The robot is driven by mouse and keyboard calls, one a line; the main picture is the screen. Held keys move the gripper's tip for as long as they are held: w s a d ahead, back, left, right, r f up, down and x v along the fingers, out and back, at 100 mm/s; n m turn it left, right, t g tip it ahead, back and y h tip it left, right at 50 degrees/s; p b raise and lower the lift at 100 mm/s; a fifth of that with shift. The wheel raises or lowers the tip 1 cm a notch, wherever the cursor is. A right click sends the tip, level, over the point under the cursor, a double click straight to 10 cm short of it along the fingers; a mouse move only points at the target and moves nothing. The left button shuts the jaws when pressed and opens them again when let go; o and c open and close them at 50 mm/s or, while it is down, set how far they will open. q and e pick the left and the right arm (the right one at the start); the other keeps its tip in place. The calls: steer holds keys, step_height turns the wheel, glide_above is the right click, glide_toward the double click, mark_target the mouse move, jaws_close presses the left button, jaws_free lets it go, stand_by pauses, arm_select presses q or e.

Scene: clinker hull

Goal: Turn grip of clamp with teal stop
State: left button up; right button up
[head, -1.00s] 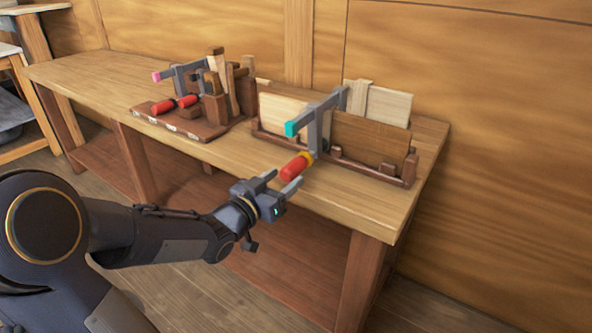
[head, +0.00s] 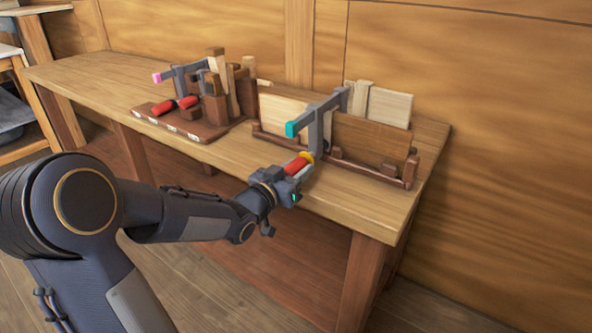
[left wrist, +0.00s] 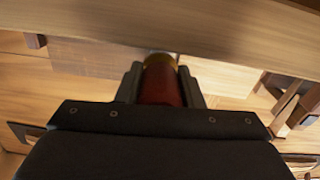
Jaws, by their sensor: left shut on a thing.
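The clamp with the teal stop (head: 292,129) stands on the right part of the bench, its grey bar (head: 318,118) reaching over the wooden boards. Its red grip (head: 296,164) with a yellow collar (head: 307,156) points toward me, over the bench's front edge. My left gripper (head: 294,170) is shut on the red grip, one finger on either side. In the left wrist view the grip (left wrist: 162,82) shows between the two fingers, its near end hidden by my gripper body. My right gripper is in neither view.
At the left of the bench (head: 235,150), a brown base (head: 190,128) holds another clamp with a pink stop (head: 157,77), red grips and wooden blocks. The bench between the two sets is clear.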

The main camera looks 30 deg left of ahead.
arm_select(q)
steer(key=shift+f+m+b, duration=0.2)
steer(key=shift+m+b, duration=0.2)
steer(key=shift+b, duration=0.45)
steer(key=shift+c, duration=0.4)
steer(key=m+b, duration=0.2)
steer(key=b, duration=0.1)
steer(key=shift+a+m, duration=0.1)
steer(key=shift+m, duration=0.2)
steer(key=shift+r+m+b, duration=0.15)
steer(key=shift+m+b, duration=0.95)
steer(key=shift+b, duration=0.4)
steer(key=o, duration=1)
steer(key=shift+s, duration=0.1)
steer(key=s+p, duration=0.1)
steer(key=s, duration=0.6)
steer(key=shift+s+a, duration=0.3)
